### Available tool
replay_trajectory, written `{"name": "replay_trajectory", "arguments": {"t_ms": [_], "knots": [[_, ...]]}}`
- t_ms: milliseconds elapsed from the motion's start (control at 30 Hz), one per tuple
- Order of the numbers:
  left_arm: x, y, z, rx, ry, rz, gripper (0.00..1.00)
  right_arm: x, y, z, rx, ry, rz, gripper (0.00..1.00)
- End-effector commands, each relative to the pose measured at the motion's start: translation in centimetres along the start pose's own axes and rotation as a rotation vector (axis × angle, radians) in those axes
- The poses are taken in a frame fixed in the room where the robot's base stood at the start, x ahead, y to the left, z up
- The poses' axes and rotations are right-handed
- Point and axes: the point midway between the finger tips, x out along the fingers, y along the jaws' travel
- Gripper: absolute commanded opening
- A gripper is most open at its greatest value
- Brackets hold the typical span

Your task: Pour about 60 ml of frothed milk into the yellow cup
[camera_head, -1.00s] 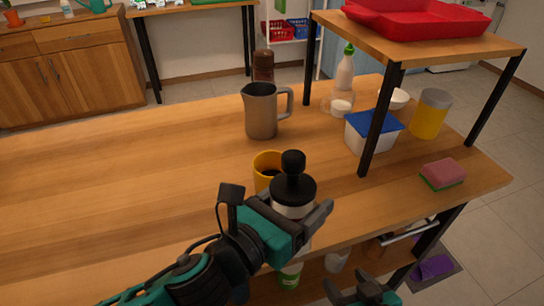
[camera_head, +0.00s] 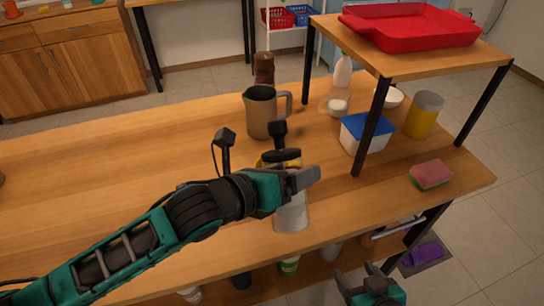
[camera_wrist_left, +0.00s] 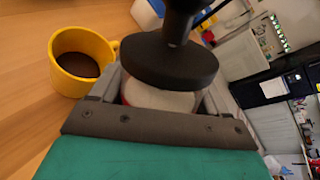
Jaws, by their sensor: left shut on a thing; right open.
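The yellow cup (camera_wrist_left: 82,62) stands on the counter with dark liquid inside in the left wrist view. In the head view it is mostly hidden behind my left gripper, with a sliver of yellow (camera_head: 264,160) showing. My left gripper (camera_head: 300,182) is shut on a pale container with a black lid and knob, probably the milk frother (camera_head: 291,214). The black lid (camera_wrist_left: 170,62) fills the middle of the left wrist view, beside the cup. No milk stream is visible. My right gripper (camera_head: 366,284) is open and empty below the counter's front edge.
A metal pitcher (camera_head: 262,113) stands behind the cup, with a brown bottle (camera_head: 264,68) farther back. A blue-lidded tub (camera_head: 366,134), yellow canister (camera_head: 423,115) and sponge (camera_head: 430,174) are at right. A raised shelf (camera_head: 450,55) holds a red tray (camera_head: 412,24). The counter's left is clear.

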Motion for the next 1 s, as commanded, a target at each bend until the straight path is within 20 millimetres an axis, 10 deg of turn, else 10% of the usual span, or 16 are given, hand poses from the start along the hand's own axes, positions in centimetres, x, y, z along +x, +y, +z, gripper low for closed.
{"name": "replay_trajectory", "arguments": {"t_ms": [1000], "knots": [[0.18, 0.19, 0.6, -0.201, 0.131, -0.003, 0.33, -0.87, -0.24, -0.9, 0.001, -0.005, -0.005, 0.66]]}}
